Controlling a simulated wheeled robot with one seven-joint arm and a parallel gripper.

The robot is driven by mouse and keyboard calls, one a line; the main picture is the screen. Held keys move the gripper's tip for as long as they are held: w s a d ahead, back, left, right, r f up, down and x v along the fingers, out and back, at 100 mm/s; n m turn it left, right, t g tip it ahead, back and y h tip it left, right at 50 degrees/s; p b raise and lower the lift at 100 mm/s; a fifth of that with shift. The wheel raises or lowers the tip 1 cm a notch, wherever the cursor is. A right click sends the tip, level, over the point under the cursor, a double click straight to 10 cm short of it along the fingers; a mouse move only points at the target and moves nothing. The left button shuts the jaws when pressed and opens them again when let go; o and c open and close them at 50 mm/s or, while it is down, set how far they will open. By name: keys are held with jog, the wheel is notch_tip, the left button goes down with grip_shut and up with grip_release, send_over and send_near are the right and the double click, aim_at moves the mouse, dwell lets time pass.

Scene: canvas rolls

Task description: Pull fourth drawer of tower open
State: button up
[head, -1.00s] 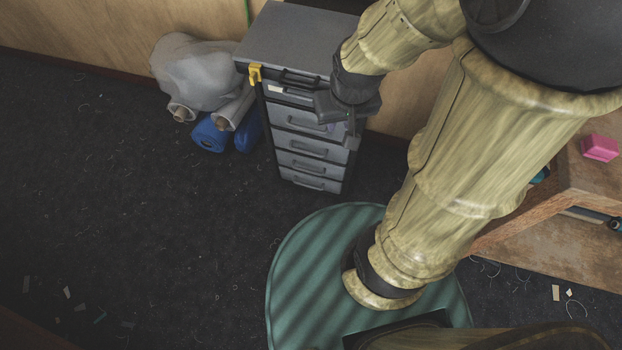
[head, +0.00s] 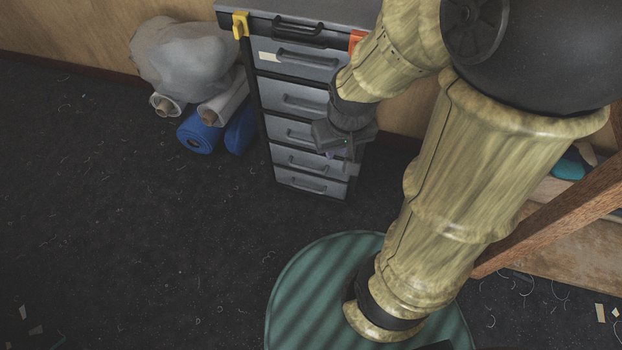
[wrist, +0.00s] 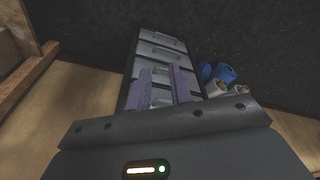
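The grey drawer tower (head: 262,125) stands against the wooden wall, with several shut drawers facing me. My gripper (head: 340,160) is in front of the tower's right side, around third and fourth drawer height. In the wrist view, its two purple fingers (wrist: 162,75) are apart with nothing held between them. The tower (wrist: 135,62) appears behind them, its drawer fronts partly covered. Contact with a handle cannot be made out.
A yellow clip (head: 240,25) is on the tower's upper left corner. Wrapped rolls (head: 222,104) and blue rolls (head: 198,133) lie left of it. A wooden bench (head: 560,225) stands right. The left floor is mostly clear.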

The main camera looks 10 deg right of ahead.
jog(key=w+a+f+n+g+h+b, duration=0.1)
jog(key=w+f+n+g+h+b, duration=0.1)
jog(key=w+f+n+b, duration=0.65)
jog(key=s+a+f+n+g+h+b, duration=0.1)
jog(key=f+b, duration=0.4)
jog(key=f, duration=0.8)
jog(key=w+a+f+n+g+h+b, duration=0.1)
jog(key=w+f+n+g+h+b, duration=0.1)
jog(key=w+f+n+b, duration=0.45)
jog(key=w+a+f+n+t+h, duration=0.1)
jog(key=w+a+f+n+h, duration=0.1)
jog(key=a+f+n+h, duration=0.3)
jog(key=w+f+n+h, duration=0.3)
jog(key=f+n, duration=0.3)
jog(key=f, duration=0.2)
jog(key=a+f+n+t+h, duration=0.5)
jog(key=a+n+t+h, duration=0.1)
jog(key=a+n, duration=0.3)
jog(key=shift+a+f+n+t+b, duration=0.15)
jog(key=shift+f+n+t+b, duration=0.15)
jog(key=shift+n, duration=0.1)
